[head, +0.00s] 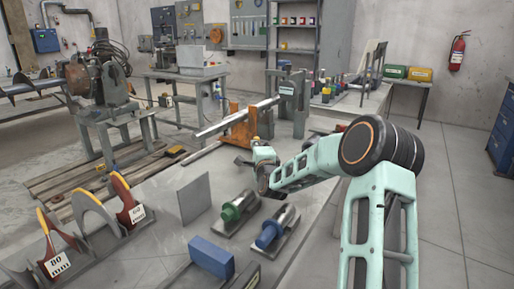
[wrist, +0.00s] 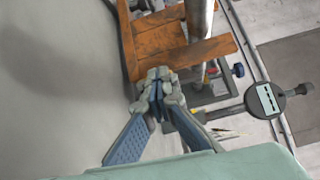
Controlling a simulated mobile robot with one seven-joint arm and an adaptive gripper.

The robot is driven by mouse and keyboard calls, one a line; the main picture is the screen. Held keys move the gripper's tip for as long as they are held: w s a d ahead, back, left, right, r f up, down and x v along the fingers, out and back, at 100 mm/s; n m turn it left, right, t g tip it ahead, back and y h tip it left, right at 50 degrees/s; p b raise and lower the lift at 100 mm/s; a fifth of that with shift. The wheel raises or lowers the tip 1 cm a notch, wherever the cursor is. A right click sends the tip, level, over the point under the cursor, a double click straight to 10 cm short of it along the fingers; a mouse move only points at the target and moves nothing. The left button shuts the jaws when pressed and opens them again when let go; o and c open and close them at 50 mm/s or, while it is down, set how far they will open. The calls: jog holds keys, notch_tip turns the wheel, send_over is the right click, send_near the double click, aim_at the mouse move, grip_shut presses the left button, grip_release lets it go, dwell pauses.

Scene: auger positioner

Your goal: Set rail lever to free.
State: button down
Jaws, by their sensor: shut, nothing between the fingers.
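My gripper (wrist: 158,88) is shut and empty, its fingertips against or very close to the lower edge of an orange, worn metal fixture (wrist: 165,42). In the head view my gripper (head: 262,160) is in front of the same orange fixture (head: 238,130), which holds a long metal bar (head: 240,117). I cannot make out the rail lever for certain. A small blue knob (wrist: 238,70) on a stem shows right of the fixture in the wrist view, apart from my fingers; whether it is the lever, I cannot tell.
Bare grey surface lies left of my fingers.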

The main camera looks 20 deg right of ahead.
jog(key=shift+w+a+r, duration=0.1)
jog(key=shift+a+r, duration=0.05)
jog(key=shift+a, duration=0.45)
jog(key=shift+w, duration=0.1)
jog(key=shift+d, duration=0.1)
jog(key=shift+d, duration=0.1)
